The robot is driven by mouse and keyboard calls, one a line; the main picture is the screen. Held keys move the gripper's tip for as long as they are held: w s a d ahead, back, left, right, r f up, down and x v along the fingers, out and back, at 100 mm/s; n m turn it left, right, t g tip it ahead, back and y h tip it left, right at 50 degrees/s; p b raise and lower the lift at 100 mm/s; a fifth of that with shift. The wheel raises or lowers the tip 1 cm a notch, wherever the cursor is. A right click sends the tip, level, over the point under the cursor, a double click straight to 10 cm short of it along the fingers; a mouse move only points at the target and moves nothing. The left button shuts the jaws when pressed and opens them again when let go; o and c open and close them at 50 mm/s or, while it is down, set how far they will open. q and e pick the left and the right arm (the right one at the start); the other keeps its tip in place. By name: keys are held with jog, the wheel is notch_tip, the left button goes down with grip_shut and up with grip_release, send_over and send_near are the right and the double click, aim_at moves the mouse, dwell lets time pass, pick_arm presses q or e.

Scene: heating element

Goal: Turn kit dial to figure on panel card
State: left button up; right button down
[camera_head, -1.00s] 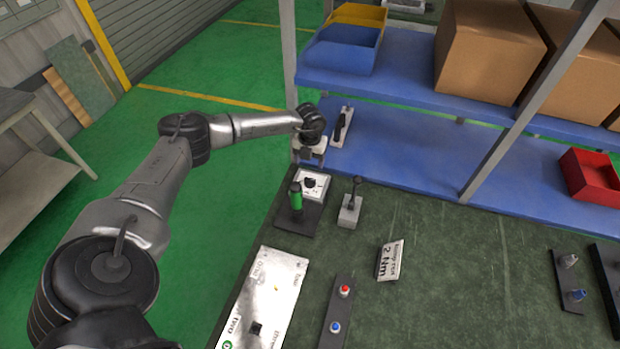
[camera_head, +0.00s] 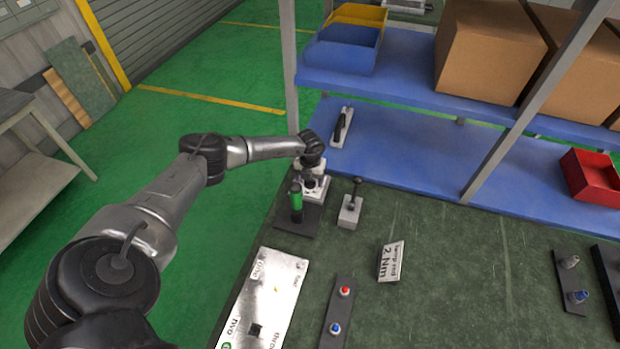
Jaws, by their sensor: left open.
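The kit (camera_head: 297,222) is a dark base near the table's left edge with an upright green-handled tool (camera_head: 296,200) on it. Behind that tool is the kit's white dial block (camera_head: 322,192), with a dark dial partly hidden by my gripper. My left gripper (camera_head: 313,183) is open and points down right over the dial; I cannot tell if its fingers touch it. The panel card (camera_head: 391,261) is a small white tilted sign in the middle of the table, its print reading "2 Nm" upside down. My right gripper is not in view.
A lever on a grey block (camera_head: 349,212) stands close right of the kit. A white plate (camera_head: 270,300) and a button strip (camera_head: 338,310) lie in front. The blue shelf (camera_head: 400,150) is behind.

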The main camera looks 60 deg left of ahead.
pick_arm(q)
jog(key=shift+c, duration=0.3)
jog(key=c, duration=0.9)
jog(key=shift+o, duration=0.2)
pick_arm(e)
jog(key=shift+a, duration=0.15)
pick_arm(q)
jog(key=m+b, duration=0.1)
jog(key=m, duration=0.4)
jog(key=shift+m, duration=0.3)
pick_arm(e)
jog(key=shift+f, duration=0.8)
pick_arm(q)
jog(key=shift+m+b, duration=0.7)
jog(key=shift+m, duration=0.8)
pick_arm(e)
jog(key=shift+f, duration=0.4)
pick_arm(q)
jog(key=o, duration=0.9)
